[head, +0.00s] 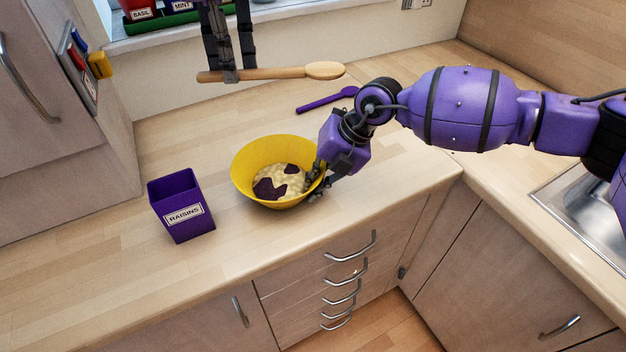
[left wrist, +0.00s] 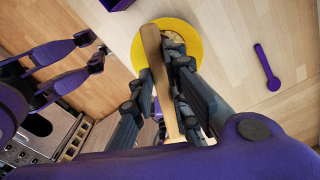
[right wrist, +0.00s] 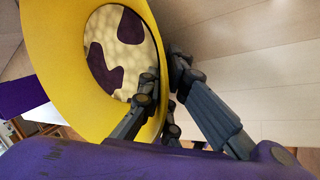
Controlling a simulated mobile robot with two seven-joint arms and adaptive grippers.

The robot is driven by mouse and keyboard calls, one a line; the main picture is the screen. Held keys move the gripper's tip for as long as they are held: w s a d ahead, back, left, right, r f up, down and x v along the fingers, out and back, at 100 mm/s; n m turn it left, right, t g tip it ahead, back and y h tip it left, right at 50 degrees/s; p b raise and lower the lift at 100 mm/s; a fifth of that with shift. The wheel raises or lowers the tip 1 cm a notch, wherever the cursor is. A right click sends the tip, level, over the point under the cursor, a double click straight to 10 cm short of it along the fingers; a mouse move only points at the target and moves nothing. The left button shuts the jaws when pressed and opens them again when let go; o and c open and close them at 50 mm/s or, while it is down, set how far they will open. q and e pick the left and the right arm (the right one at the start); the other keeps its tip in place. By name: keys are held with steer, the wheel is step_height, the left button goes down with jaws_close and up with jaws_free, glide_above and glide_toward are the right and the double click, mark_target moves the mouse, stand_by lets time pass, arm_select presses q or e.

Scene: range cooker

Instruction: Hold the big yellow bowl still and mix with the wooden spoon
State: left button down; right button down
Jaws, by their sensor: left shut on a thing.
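The big yellow bowl (head: 243,180) stands upright on the worktop with pale, lumpy mix and dark purple patches inside. My left gripper (head: 229,76) is shut on the wooden spoon (head: 290,73) near its handle end and holds it raised above the worktop, behind the bowl in the head view. The spoon lies roughly level, its head to the right. In the left wrist view, the spoon (left wrist: 153,50) passes between the fingers. My right gripper (head: 316,183) is at the bowl's right rim. In the right wrist view, its fingers close on the yellow wall (right wrist: 60,70), one inside and one outside.
A purple raisins box (head: 181,205) stands left of the bowl. A purple spoon (head: 327,100) lies on the worktop behind the bowl. Herb pots (head: 142,12) stand on the windowsill. A sink (head: 585,205) is at the right. The worktop in front of the bowl is clear.

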stand_by(0.4)
arm_select(q)
steer(key=shift+f+y, duration=0.3)
steer(key=f+y, duration=0.1)
steer(key=a+f+y, duration=0.1)
steer(key=y, duration=0.1)
steer(key=f+y, duration=0.1)
steer(key=shift+w+a+f+m, duration=0.1)
steer(key=shift+w+a+m, duration=0.1)
steer(key=shift+w+m, duration=0.2)
steer(key=shift+w+a+f+y, duration=0.25)
steer(key=shift+f+y, duration=0.45)
steer(key=shift+f, duration=1.25)
steer(key=shift+w+a+f+y, duration=0.1)
steer(key=shift+a+f+y, duration=0.45)
steer(key=shift+f, duration=1.4)
steer(key=shift+w+a+f+y, duration=0.1)
steer(key=shift+f+y, duration=0.75)
steer(key=shift+f, duration=1.1)
steer(key=shift+s, duration=0.1)
